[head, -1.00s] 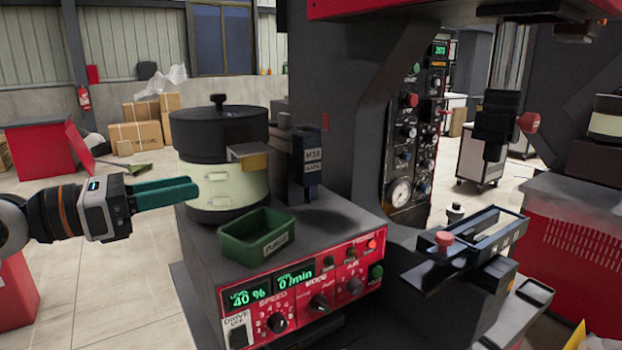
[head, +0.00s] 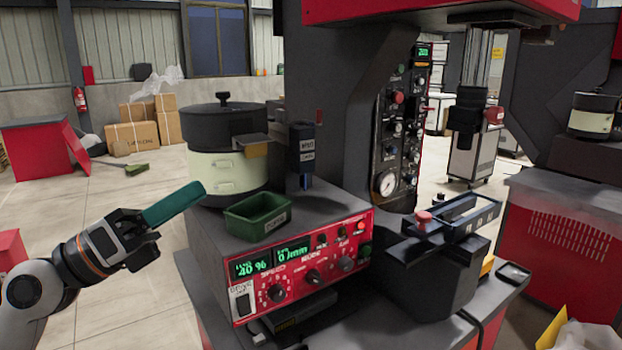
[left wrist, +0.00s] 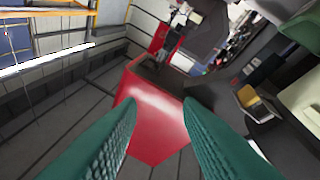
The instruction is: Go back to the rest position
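My left gripper (head: 174,204) is in the air at the left of the head view, just left of the bowl feeder, with its green fingers pointing up and right. In the left wrist view its two fingers (left wrist: 160,140) stand apart with nothing between them. The bowl feeder (head: 226,150), a cream bowl with a black lid, sits on the red control box (head: 305,265), apart from the gripper. A green bin (head: 258,217) stands in front of the bowl. My right gripper is not in view.
The dark press column (head: 335,110) rises right of the feeder. A black rail (head: 450,222) with a red knob (head: 424,217) stands at the right. Cardboard boxes (head: 132,136) and a red cabinet (head: 35,150) are far behind.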

